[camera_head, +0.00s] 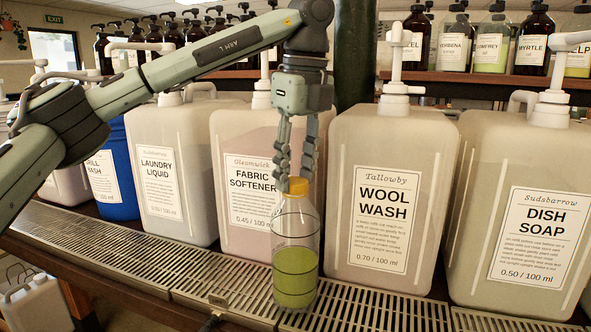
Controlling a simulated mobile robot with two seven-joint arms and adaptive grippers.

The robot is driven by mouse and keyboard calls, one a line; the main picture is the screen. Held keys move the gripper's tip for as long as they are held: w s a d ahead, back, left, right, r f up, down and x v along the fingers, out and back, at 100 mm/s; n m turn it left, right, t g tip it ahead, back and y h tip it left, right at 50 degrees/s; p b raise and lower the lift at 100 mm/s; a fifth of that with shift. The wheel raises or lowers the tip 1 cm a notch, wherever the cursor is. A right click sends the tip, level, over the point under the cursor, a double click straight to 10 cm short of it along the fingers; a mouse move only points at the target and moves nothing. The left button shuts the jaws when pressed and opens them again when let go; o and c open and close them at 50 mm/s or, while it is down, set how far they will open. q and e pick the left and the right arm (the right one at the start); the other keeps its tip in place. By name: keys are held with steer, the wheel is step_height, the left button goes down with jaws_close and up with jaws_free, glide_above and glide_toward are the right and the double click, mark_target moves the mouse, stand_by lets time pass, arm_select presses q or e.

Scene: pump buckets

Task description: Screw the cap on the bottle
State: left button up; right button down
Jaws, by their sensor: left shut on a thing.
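A clear bottle (296,240) stands upright on the drip grate, with green liquid in its lower part. The fingers hide the upper sides of the cap. My right gripper does not show.
The wool wash container (345,240) stands close behind and right of the bottle, and the fabric softener container (240,225) behind and left. The dish soap container (480,240) is farther right. The metal grate (130,255) is clear to the left.

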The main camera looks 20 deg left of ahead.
arm_select(q)
steer(key=m, duration=0.7)
steer(key=shift+t+h, duration=0.3)
steer(key=m, duration=0.7)
steer(key=shift+h, duration=0.4)
steer(key=o, duration=1.3)
